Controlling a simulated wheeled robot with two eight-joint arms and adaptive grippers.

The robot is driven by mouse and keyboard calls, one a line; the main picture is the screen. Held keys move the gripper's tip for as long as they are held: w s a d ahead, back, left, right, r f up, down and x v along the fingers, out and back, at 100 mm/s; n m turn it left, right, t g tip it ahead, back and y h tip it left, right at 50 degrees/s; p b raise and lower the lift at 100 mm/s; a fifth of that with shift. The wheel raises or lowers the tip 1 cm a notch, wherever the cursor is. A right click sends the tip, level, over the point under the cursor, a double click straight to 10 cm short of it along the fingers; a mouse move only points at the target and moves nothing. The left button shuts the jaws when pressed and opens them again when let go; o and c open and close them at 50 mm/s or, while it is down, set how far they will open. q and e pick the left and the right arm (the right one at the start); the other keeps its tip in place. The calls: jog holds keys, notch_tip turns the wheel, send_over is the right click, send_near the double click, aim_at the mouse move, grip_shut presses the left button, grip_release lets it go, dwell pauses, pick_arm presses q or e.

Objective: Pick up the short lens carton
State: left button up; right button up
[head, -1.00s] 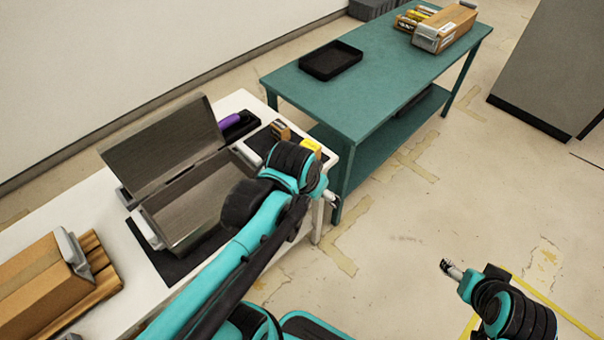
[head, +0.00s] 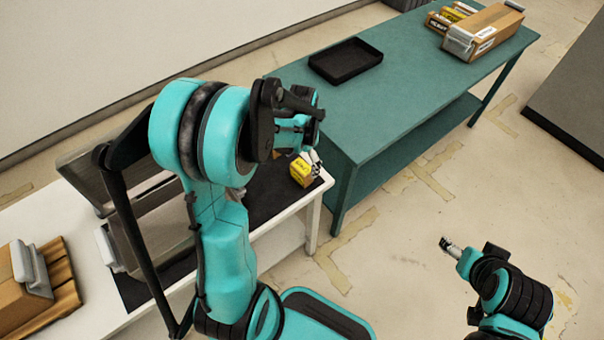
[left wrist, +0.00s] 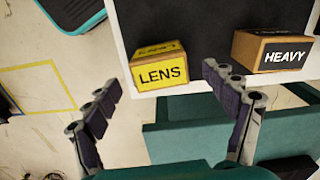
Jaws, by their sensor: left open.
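The lens carton, yellow on top with a black-on-yellow LENS label (left wrist: 162,74), sits on the dark mat near the white table's edge. In the head view the lens carton (head: 300,174) shows just below my left gripper (head: 312,158). In the left wrist view my left gripper (left wrist: 161,80) is open and empty. Its fingertips lie either side of the carton in the picture; whether they reach down beside it I cannot tell. My right gripper (head: 450,246) is over the floor at the right, too small to read its jaws.
A brown carton labelled HEAVY (left wrist: 272,52) sits close to the right of the lens carton in the wrist view. A green table (head: 400,105) with a black tray (head: 346,62) and several cartons stands behind. A metal case on the white table is partly hidden by my left arm.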

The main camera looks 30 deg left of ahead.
aim_at(301, 167)
pick_arm(q)
notch_tip(301, 167, down, 5)
jog(key=shift+s+r+b, duration=0.15)
jog(key=shift+r+b, duration=0.05)
jog(key=shift+b, duration=0.75)
jog(key=shift+r, duration=0.1)
jog(key=c, duration=1.2)
jog(key=shift+r, duration=0.1)
jog(key=shift+c, duration=0.2)
